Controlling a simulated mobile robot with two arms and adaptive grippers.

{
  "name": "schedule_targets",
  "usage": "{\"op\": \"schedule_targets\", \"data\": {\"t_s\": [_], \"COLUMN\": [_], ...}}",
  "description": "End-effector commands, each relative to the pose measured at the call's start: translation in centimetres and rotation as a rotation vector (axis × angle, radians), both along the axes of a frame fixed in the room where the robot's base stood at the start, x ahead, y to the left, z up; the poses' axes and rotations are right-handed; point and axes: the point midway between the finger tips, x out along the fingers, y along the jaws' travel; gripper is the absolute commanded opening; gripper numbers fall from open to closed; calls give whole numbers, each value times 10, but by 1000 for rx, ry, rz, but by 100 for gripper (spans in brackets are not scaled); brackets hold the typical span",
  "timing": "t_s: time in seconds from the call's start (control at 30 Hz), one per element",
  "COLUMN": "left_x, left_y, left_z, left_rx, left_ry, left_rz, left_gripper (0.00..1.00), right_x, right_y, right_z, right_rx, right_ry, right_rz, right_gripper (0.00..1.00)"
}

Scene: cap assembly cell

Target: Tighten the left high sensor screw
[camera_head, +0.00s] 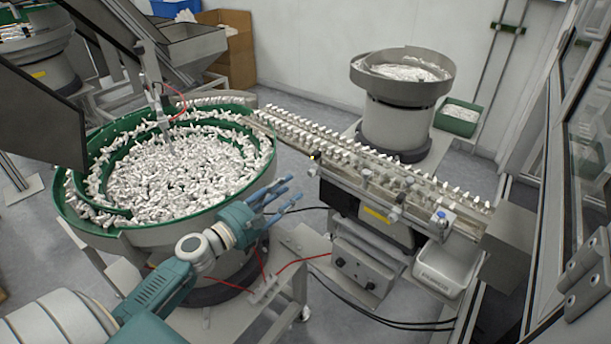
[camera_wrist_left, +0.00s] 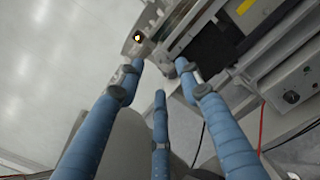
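My left gripper (camera_head: 290,190) reaches in from the left, between the large bowl feeder and the near end of the linear track. Its blue fingers are spread and empty. In the left wrist view the open fingers (camera_wrist_left: 160,72) point toward a small round dark part with a bright centre (camera_wrist_left: 138,36), on a metal bracket beside the track. This may be the left high sensor screw; it lies just beyond the fingertips, apart from them. My right gripper is not in view.
The green-lined bowl feeder (camera_head: 75,205) is full of white parts. The linear track (camera_head: 375,160) carries rows of white caps. A control box (camera_head: 355,268) and white bin (camera_head: 445,272) sit below. A second bowl (camera_head: 405,85) stands behind. Cables hang below the gripper.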

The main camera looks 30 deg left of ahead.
Motion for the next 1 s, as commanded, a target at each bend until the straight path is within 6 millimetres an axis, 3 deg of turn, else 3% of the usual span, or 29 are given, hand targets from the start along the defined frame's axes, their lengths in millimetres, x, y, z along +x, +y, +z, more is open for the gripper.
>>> {"op": "schedule_targets", "data": {"t_s": [0.2,0.4,0.8,1.0], "left_x": [44,69,76,76], "left_y": [-7,-12,-14,-14], "left_z": [3,1,-1,-1], "left_rx": [-1,-1,1,2], "left_ry": [-2,0,2,1], "left_rz": [2,2,2,2], "left_gripper": [36,36,36,0], "right_x": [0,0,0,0], "right_y": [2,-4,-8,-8], "right_z": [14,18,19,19], "right_rx": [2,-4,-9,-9], "right_ry": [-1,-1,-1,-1], "right_rz": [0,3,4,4], "right_gripper": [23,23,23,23]}}
